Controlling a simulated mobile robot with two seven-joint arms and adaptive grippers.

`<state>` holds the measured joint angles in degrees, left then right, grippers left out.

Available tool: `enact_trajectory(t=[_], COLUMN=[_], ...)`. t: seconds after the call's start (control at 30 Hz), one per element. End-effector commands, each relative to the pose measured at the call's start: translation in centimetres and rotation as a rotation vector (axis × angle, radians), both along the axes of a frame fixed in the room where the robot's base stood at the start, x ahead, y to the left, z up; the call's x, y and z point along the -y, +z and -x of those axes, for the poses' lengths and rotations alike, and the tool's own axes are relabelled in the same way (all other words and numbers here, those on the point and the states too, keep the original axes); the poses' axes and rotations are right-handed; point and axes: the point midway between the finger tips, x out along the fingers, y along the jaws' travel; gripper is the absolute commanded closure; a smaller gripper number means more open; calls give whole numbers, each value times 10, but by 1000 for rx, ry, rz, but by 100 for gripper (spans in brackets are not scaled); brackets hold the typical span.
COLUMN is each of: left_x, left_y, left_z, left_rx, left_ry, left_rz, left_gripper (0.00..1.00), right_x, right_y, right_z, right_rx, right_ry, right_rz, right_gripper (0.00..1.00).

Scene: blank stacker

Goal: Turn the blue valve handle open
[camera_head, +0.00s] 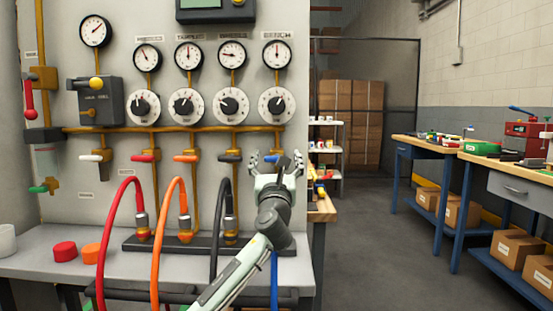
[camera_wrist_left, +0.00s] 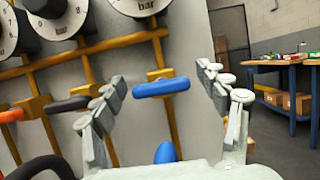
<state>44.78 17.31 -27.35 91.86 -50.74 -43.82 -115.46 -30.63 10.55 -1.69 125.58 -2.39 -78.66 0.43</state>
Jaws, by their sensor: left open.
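The blue valve handle (camera_wrist_left: 161,88) shows in the left wrist view as a rounded bar lying across its yellow pipe, nearly level with a slight tilt. My left gripper (camera_head: 277,160) is open in front of the panel. In the left wrist view its fingers (camera_wrist_left: 162,80) stand on either side of the blue handle, with a gap on both sides. In the head view the gripper hides most or all of the handle. My right gripper is in neither view.
White (camera_head: 95,157), red (camera_head: 143,158), orange (camera_head: 187,158) and black (camera_head: 230,156) handles line up to the left. Red (camera_head: 123,205), orange (camera_head: 160,220) and black (camera_head: 215,215) hoses arch over the bench (camera_head: 50,265). Open floor (camera_head: 390,240) lies right of the panel.

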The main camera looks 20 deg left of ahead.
Motion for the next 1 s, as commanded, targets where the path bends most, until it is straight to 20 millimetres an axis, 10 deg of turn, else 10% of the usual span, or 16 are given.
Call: enact_trajectory(t=[0.47, 1.0], left_x=[0, 1], left_y=[0, -1], left_z=[0, 0], left_rx=[0, 48], left_ry=[0, 0], left_rz=[0, 164], left_gripper=[76, 76], right_x=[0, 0], right_y=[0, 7], right_z=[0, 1], right_rx=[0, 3], right_ry=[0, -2], right_rz=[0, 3], right_gripper=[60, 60])
